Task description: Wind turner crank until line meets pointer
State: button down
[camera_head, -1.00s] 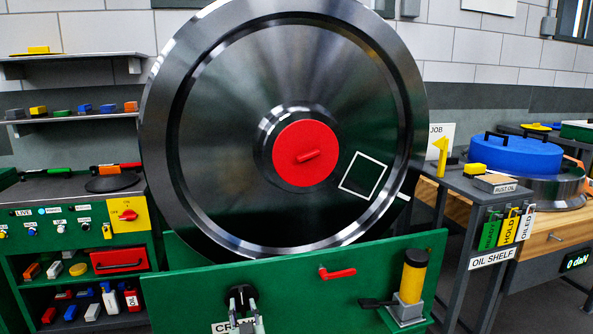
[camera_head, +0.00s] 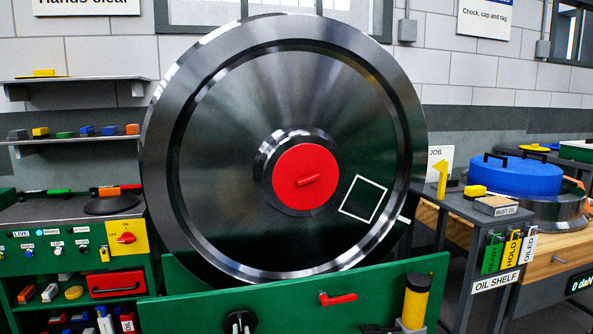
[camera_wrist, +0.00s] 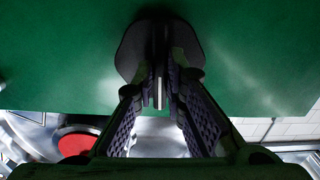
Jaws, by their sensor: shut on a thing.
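The big dark steel wheel (camera_head: 225,165) stands upright in a green stand (camera_head: 200,300), its red hub cap (camera_head: 306,178) facing me. A short white line (camera_head: 404,219) marks its lower right rim. The yellow pointer (camera_head: 442,179) stands to the right, above the line and apart from it. The black crank (camera_head: 240,321) is low on the stand's front, cut off by the bottom edge. My gripper (camera_head: 239,328) is partly in view there. In the wrist view my gripper (camera_wrist: 160,90) is shut on the crank (camera_wrist: 140,55), which partly hides behind the fingers.
The oil shelf (camera_head: 500,215) with tags is at right. A control panel (camera_head: 70,240) is at left.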

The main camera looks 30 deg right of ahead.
jog(key=m+p, duration=0.2)
jog(key=m, duration=0.1)
jog(key=shift+r, duration=0.1)
jog(key=shift+m+p, duration=0.5)
jog(key=shift+m, duration=0.3)
jog(key=shift+m+p, duration=0.6)
jog(key=shift+p, duration=0.05)
jog(key=shift+m+p, duration=0.85)
jog(key=shift+m, duration=0.85)
